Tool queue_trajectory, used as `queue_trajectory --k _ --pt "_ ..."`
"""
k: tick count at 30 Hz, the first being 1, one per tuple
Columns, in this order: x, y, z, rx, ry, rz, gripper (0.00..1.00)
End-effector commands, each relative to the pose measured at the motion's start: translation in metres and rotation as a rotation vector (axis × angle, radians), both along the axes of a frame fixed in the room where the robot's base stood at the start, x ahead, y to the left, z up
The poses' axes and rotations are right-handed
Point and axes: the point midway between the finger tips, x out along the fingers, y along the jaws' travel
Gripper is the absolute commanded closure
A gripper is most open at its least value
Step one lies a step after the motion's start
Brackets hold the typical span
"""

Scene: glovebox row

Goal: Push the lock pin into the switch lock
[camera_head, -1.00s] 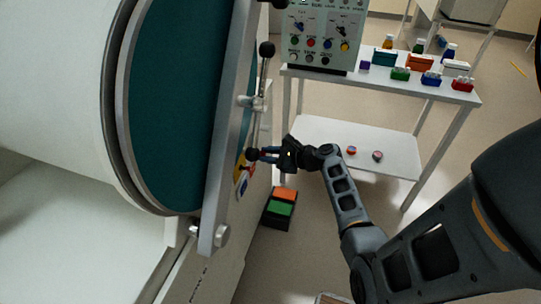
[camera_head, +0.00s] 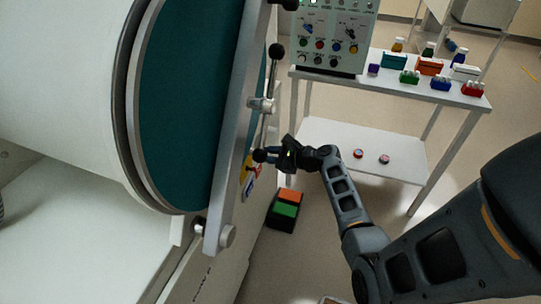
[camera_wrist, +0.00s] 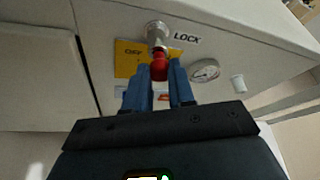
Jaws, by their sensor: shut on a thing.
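The switch lock (camera_wrist: 157,33) is a silver metal fitting on the pale panel, beside the printed word LOCK, in the upper middle of the wrist view. The red lock pin (camera_wrist: 159,68) is directly below the fitting in that view, its end close against it. I cannot tell how far the pin is inserted. My gripper (camera_wrist: 159,80) has its blue fingers on either side of the red pin, shut on it. In the head view my gripper (camera_head: 274,153) is by the front of the glovebox; the pin and lock are hidden there.
A yellow label (camera_wrist: 128,58) and a round gauge (camera_wrist: 205,70) flank the lock. The round teal door (camera_head: 190,100) has a rod handle (camera_head: 269,85) with black ball ends near my gripper. A white cart (camera_head: 432,84) with small boxes stands right.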

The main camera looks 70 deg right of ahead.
Motion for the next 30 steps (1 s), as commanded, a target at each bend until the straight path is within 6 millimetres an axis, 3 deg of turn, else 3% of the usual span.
queue_trajectory --k 2,3,12,21,30 --pt "0.002 0.000 0.000 0.000 0.000 0.002 1.00" --pt "0.002 0.000 0.000 0.000 0.000 0.002 0.74" --pt "0.002 0.000 0.000 0.000 0.000 0.001 0.47" --pt "-0.003 0.001 0.002 0.000 0.000 -0.001 0.47" --pt "-0.045 0.006 0.017 -0.001 0.000 -0.002 0.47"
